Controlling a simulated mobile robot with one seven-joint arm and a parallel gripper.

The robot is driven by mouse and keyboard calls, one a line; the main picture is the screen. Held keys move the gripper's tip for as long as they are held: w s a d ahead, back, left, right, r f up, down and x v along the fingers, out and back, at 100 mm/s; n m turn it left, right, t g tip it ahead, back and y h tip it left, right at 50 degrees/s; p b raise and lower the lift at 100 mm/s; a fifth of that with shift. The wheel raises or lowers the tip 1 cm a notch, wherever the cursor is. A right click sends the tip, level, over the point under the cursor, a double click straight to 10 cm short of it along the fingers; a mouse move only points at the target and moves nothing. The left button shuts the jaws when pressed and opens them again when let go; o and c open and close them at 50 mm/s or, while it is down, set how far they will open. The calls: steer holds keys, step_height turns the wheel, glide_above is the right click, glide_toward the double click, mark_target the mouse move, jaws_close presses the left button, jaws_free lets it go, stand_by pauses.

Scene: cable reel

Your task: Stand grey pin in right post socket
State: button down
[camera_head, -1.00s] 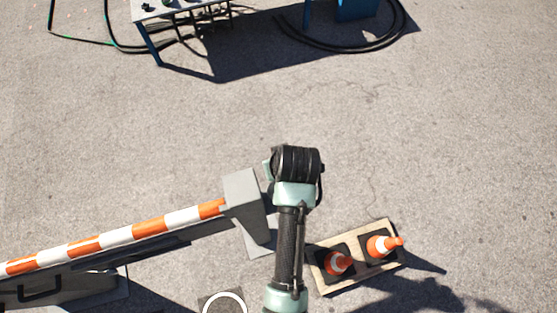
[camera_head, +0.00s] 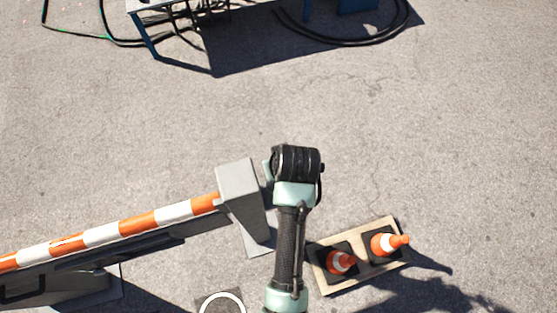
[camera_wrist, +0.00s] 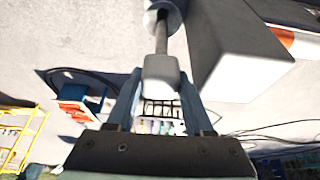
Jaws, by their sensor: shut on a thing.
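In the wrist view my gripper (camera_wrist: 160,80) is shut on the grey pin (camera_wrist: 161,68), with a finger on each side of its pale block-like end. A thin dark rod runs from this end to a round grey piece (camera_wrist: 170,8) at the top edge; I cannot tell whether that piece belongs to the pin or to a socket. The grey post (camera_wrist: 228,45) stands close beside the pin on the right. In the head view the grey post (camera_head: 240,190) is just left of my arm, which hides the gripper and pin. No socket opening is clearly visible.
An orange and white striped barrier (camera_head: 140,223) runs left from the post. Two traffic cones (camera_head: 388,243) stand on a wooden-edged board (camera_head: 350,285) to the right. A table (camera_head: 175,5) and black hose (camera_head: 340,46) are at the back. Open pavement lies between.

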steer(key=shift+f+b, duration=1.5)
steer(key=shift+f, duration=1.2)
steer(key=shift+c, duration=1)
jaws_free()
steer(key=b+v, duration=0.1)
steer(key=v, duration=1.2)
